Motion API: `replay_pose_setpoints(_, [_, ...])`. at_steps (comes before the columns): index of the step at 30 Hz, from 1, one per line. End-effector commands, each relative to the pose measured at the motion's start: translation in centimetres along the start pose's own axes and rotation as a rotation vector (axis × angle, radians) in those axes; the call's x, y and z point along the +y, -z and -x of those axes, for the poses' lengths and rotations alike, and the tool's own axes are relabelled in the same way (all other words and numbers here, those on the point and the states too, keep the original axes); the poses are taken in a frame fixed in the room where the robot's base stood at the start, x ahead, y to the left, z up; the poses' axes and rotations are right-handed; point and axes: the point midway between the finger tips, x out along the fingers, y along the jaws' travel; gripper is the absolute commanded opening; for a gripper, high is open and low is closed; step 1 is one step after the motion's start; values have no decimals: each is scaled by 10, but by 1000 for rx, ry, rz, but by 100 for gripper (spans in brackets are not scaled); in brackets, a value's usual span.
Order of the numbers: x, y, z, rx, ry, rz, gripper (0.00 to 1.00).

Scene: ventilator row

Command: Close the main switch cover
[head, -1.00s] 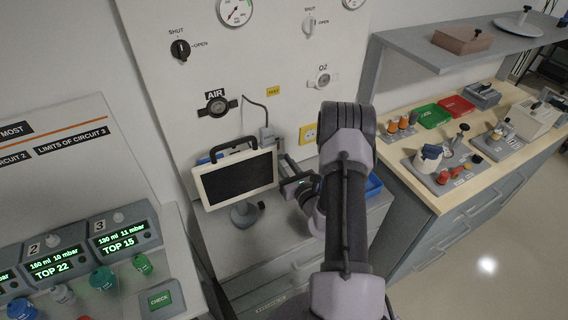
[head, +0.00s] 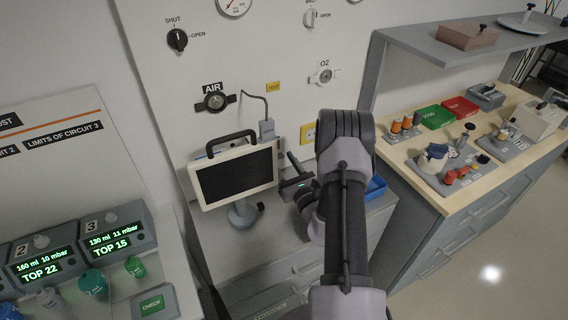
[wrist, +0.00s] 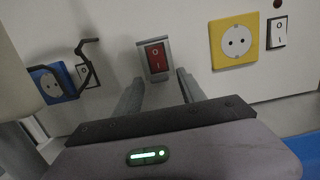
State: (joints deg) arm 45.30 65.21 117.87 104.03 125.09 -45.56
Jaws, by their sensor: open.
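The main switch is a red rocker in a grey surround (wrist: 155,57) on the white wall panel, seen in the wrist view. The red rocker face is exposed, with no cover lying over it. A grey piece, possibly the raised cover, stands along its top edge. In the head view a small grey box (head: 266,130) on the panel appears to be this switch. My gripper (wrist: 158,92) is open and empty, its two fingers pointing at the panel below and on either side of the switch. In the head view my gripper (head: 296,174) is right of the monitor.
A monitor (head: 236,177) with a black handle stands close left of my gripper. A yellow socket (wrist: 235,41) and a white switch (wrist: 278,31) are to the right. A blue socket (wrist: 50,84) is to the left. A blue tray (head: 376,187) lies right of my arm.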

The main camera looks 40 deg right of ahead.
Motion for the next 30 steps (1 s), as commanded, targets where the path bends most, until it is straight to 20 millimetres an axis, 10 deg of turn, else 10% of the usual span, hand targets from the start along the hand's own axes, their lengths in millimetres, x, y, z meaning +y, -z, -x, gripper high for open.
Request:
replay_pose_setpoints(5, [0, 1, 16, 2, 0, -1, 47])
replay_pose_setpoints(19, [-2, 1, 154, 3, 9, -4, 47])
replay_pose_setpoints(30, [0, 0, 174, 0, 0, 0, 47])
